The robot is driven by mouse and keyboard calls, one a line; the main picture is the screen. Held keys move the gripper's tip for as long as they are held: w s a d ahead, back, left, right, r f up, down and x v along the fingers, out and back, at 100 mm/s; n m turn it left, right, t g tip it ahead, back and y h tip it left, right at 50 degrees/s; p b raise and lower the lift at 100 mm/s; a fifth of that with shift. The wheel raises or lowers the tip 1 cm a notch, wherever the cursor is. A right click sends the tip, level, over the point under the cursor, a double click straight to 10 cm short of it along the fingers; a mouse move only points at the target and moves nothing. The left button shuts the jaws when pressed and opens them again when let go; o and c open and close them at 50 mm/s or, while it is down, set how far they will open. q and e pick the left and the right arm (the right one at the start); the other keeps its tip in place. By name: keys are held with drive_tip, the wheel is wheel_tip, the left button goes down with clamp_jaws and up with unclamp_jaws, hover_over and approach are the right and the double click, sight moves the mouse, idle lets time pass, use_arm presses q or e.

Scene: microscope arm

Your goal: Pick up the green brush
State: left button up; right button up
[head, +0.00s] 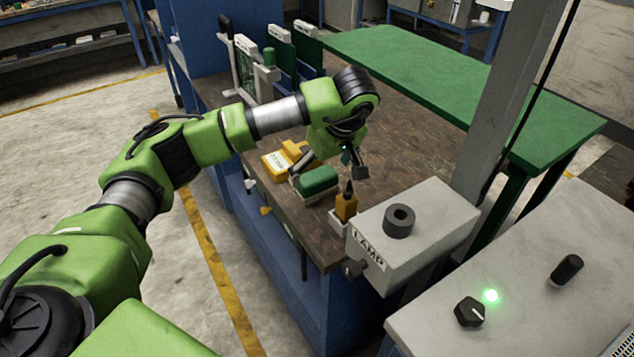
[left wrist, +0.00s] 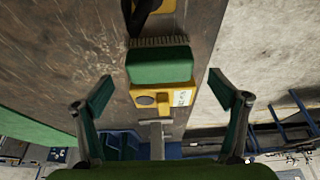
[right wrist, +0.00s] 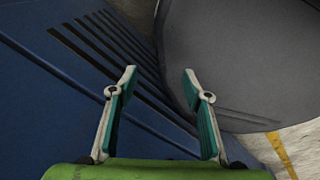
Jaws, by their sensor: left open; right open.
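The green brush (head: 318,180) lies on the brown bench top near its left edge, a green block with pale bristles along one side. In the left wrist view the brush (left wrist: 160,67) is ahead, centred between the fingers. My left gripper (head: 352,162) hangs above and to the right of the brush in the head view. Its two fingers (left wrist: 162,88) are spread wide in the left wrist view, with nothing between them touching. My right gripper (right wrist: 159,79) is open and empty, seen only in the right wrist view, far from the brush.
A yellow device (head: 275,166) sits just beyond the brush. A yellow bottle-like item with a black tip (head: 346,206) stands nearer, beside the grey LAMP box (head: 425,222). Boards in a rack (head: 250,70) stand at the back. A round dark surface (right wrist: 250,60) is near my right gripper.

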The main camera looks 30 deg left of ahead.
sight(319, 177)
use_arm(q)
drive_tip(key=p+x, duration=0.1)
drive_tip(key=x, duration=0.2)
drive_tip(key=shift+f, duration=0.45)
drive_tip(key=shift+a+f, duration=0.1)
drive_tip(key=shift+f, duration=0.15)
drive_tip(key=shift+c, duration=0.7)
drive_tip(key=c, duration=1.1)
drive_tip(key=shift+w+r, duration=0.1)
drive_tip(key=shift+r, duration=0.05)
